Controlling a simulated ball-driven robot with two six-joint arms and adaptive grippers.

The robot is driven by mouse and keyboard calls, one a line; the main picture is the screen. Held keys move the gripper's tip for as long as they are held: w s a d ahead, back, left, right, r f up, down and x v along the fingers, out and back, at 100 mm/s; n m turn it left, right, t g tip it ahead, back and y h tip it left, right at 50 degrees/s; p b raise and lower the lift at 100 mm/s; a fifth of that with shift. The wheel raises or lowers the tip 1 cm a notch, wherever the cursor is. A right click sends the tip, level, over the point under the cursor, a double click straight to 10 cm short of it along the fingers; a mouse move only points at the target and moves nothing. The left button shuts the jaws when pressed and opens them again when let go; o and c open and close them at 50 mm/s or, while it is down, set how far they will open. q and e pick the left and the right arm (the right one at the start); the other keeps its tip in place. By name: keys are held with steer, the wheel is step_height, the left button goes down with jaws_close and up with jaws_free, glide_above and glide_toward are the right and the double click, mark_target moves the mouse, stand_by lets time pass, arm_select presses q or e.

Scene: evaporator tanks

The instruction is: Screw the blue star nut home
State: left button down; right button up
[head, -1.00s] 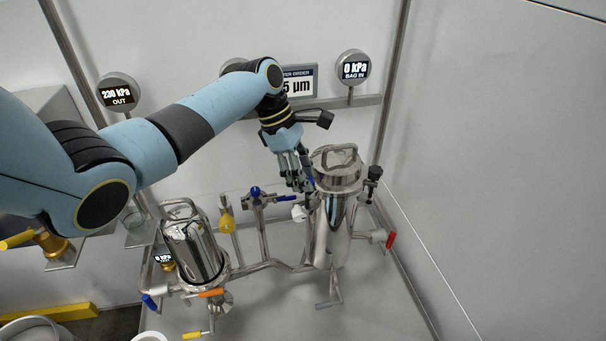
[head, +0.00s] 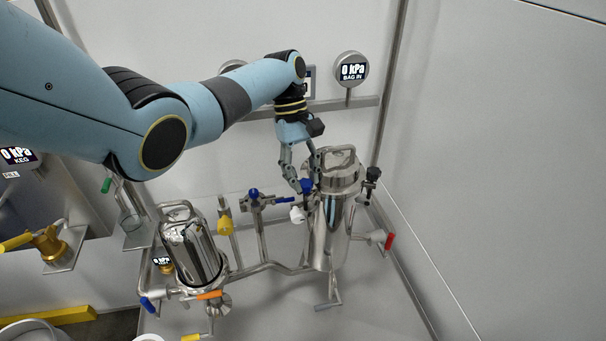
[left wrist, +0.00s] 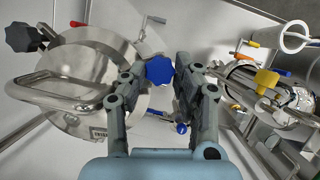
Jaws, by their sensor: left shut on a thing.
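The blue star nut (head: 306,186) sits at the left edge of the lid of the right steel housing (head: 331,225). In the left wrist view the blue star nut (left wrist: 160,70) shows between the fingers, beside the round lid (left wrist: 85,75) with its bar handle. My left gripper (head: 304,182) points down over the nut, one finger on each side, shut on it. It also shows in the left wrist view (left wrist: 157,78). The threads under the nut are hidden. My right gripper is in neither view.
A black star knob (head: 374,173) stands at the lid's right side. A second steel housing (head: 190,248) with a handle stands at left. A blue-handled valve (head: 255,195) and a yellow part (head: 226,225) lie between them. A gauge (head: 351,70) reads 0 kPa BAG IN.

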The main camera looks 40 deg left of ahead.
arm_select(q)
steer(key=shift+s+m, duration=0.1)
steer(key=shift+m, duration=0.2)
steer(key=c, duration=0.9)
jaws_free()
steer(key=shift+c, duration=0.2)
steer(key=shift+r, duration=0.1)
steer(key=v, duration=0.7)
steer(key=shift+a+r, duration=0.15)
steer(key=shift+r, duration=0.2)
